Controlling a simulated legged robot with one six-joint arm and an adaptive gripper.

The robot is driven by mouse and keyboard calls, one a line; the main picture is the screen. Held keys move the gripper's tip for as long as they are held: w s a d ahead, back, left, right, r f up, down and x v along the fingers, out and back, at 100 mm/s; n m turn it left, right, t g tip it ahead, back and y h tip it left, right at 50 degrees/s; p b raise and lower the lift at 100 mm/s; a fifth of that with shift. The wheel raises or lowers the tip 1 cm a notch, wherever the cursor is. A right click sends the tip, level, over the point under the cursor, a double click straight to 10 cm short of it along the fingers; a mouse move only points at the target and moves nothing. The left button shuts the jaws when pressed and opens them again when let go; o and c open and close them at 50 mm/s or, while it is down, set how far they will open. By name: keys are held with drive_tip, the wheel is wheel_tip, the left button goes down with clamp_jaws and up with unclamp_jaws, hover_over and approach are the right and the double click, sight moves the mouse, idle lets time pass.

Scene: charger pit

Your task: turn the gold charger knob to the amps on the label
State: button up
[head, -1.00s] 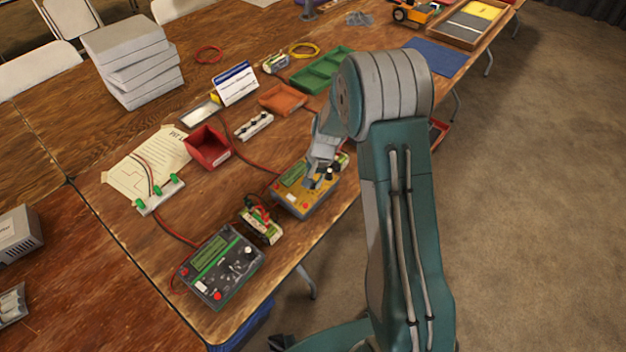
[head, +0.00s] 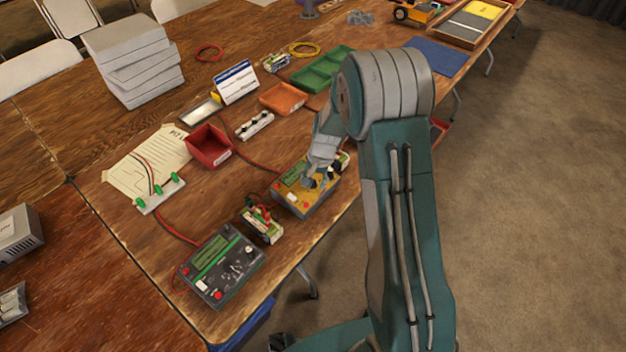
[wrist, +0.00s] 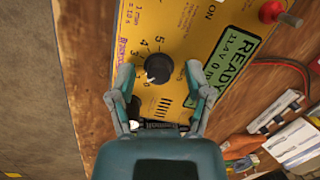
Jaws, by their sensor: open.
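The gold charger (head: 300,203) lies on the table in the head view, under my gripper (head: 322,178). In the wrist view its yellow face (wrist: 225,22) shows a green READY display (wrist: 232,72) and a numbered scale. The black knob (wrist: 159,68) has a white pointer toward the lower left of the picture; the exact mark is hard to read. My gripper (wrist: 159,73) is open, with one finger on each side of the knob and a gap on both sides. A battery pack (wrist: 158,126) beside the charger is partly hidden by my gripper; its label is unreadable.
A dark charger (head: 222,265) and another battery pack (head: 261,224) stand nearer. A red bin (head: 208,148), an orange tray (head: 283,99), a green tray (head: 322,68) and a white-blue card (head: 236,83) stand farther back. The table's edge is close to the gold charger.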

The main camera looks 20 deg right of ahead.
wheel_tip(320, 180, up, 12)
drive_tip(key=d, duration=0.2)
drive_tip(key=shift+f, duration=0.2)
drive_tip(key=shift+s, duration=0.1)
drive_tip(key=s+a+r+n+t+h, duration=0.1)
drive_tip(key=s+a+r+n+t, duration=0.15)
drive_tip(key=s+r, duration=1)
drive_tip(key=s+r+n+t, duration=0.1)
drive_tip(key=s+r+n, duration=0.1)
drive_tip(key=s, duration=0.5)
drive_tip(key=s+r+n+t+h, duration=0.1)
drive_tip(key=s+r+n, duration=0.1)
drive_tip(key=s, duration=0.6)
drive_tip(key=shift+d+r+t, duration=0.2)
drive_tip(key=shift+r+t, duration=0.15)
drive_tip(key=shift+r, duration=0.4)
